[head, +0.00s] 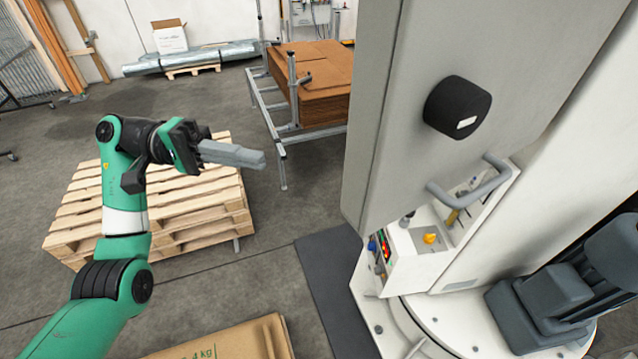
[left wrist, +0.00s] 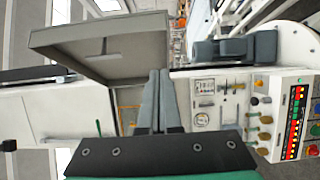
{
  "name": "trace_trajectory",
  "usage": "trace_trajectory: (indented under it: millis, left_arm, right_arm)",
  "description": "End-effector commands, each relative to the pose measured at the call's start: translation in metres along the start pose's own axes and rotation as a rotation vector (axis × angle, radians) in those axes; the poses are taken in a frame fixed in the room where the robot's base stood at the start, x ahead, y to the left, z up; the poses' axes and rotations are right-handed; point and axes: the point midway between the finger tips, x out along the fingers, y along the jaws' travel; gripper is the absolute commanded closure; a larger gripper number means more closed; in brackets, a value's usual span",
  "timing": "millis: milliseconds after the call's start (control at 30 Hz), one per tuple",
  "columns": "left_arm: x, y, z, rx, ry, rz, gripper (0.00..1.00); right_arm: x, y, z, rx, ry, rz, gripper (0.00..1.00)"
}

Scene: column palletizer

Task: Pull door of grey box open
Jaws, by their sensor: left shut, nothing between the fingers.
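The grey box (head: 430,90) stands large at the right in the head view, with a black round knob on its face. A grey bar handle (head: 470,185) shows below the knob, over a white control panel. In the left wrist view a grey panel with a raised rim (left wrist: 105,50), apparently the door, stands out from the white body; I cannot tell exactly how far it is open. My left gripper (head: 262,159) is shut and empty, left of the box and apart from it. Its closed fingers also show in the left wrist view (left wrist: 159,100). My right gripper is in neither view.
A wooden pallet (head: 180,205) lies under my left arm. A metal frame with stacked brown cardboard (head: 318,80) stands behind. A carton (head: 230,342) is at the bottom edge. A dark mat (head: 335,285) lies before the box. The control panel (head: 415,245) carries knobs and valves.

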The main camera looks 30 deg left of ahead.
Motion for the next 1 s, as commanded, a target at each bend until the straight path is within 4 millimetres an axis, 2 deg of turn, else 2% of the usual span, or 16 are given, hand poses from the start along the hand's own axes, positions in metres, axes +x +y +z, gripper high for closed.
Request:
trace_trajectory:
  millis: [400,633,1000]
  left_arm:
    - [0.089,0.004,0.001,0.0,-0.005,0.001,1.0]
    - [0.11,0.002,0.025,0.0,-0.002,0.001,1.0]
    - [0.114,0.0,0.029,0.0,-0.001,0.001,1.0]
  right_arm:
    - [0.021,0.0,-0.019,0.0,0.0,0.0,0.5]
    - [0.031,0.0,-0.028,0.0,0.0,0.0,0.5]
    - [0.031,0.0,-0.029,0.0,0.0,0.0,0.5]
